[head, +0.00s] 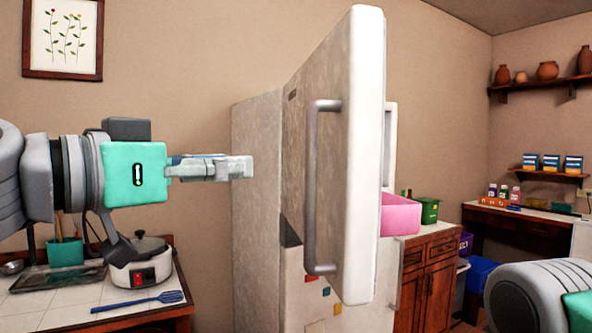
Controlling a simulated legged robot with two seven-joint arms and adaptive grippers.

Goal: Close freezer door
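The freezer door (350,150) is the upper door of a white fridge (257,200). It stands wide open and juts out towards me, with its edge facing me. A long grey vertical handle (311,190) is on its left-facing side. My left gripper (245,168) is at the left, pointing right, in front of the fridge's side wall as I see it. It appears apart from the door and handle, and holds nothing I can see. Its fingers show side-on, so their gap is unclear. Of my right arm only a part shows at the lower right; its fingers are out of frame.
A counter at the lower left holds a rice cooker (140,265), a blue spatula (140,301) and a teal utensil cup (66,252). Right of the fridge, a wooden cabinet (430,275) carries a pink box (400,213) and a green bin (428,210).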

